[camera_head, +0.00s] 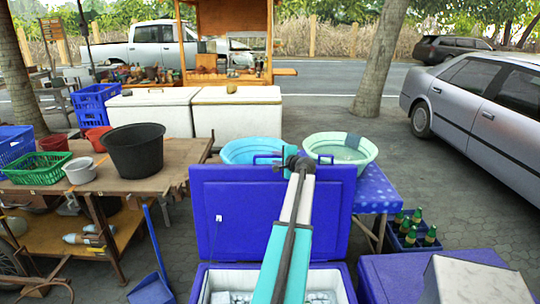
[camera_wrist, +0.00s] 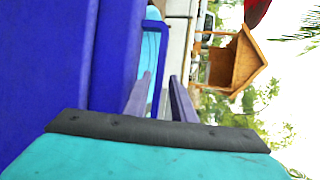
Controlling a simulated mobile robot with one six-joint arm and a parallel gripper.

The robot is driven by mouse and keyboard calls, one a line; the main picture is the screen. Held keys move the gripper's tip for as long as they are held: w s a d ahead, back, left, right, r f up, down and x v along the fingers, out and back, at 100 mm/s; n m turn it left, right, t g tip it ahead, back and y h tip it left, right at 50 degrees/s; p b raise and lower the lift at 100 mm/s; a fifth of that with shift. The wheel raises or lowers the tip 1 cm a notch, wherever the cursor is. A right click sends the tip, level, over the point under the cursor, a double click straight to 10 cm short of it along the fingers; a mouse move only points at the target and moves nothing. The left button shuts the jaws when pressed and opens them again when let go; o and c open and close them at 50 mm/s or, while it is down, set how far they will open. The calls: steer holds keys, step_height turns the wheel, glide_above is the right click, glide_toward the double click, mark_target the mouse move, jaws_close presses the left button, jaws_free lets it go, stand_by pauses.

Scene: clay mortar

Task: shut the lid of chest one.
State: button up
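A blue chest (camera_head: 349,280) stands front centre with its lid (camera_head: 240,215) raised upright at the back. Several pale, rounded things show inside it; my arm hides part of the inside and of the lid. I take this open chest as chest one, though no label is readable. My gripper (camera_head: 292,155) is at the lid's top edge. I cannot tell whether the gripper touches the lid.
A blue basin (camera_head: 240,150) and a pale green basin (camera_head: 325,146) stand behind the lid. A closed blue box (camera_head: 385,275) with a grey block (camera_head: 475,280) is at right. A crate of bottles (camera_head: 405,240) sits beyond it. A wooden table (camera_head: 150,182) is at left.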

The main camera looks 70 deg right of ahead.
mark_target(270, 155)
steer(key=shift+p+x, duration=0.95)
steer(key=shift+x, duration=3.2)
steer(key=shift+c, duration=0.2)
jaws_close()
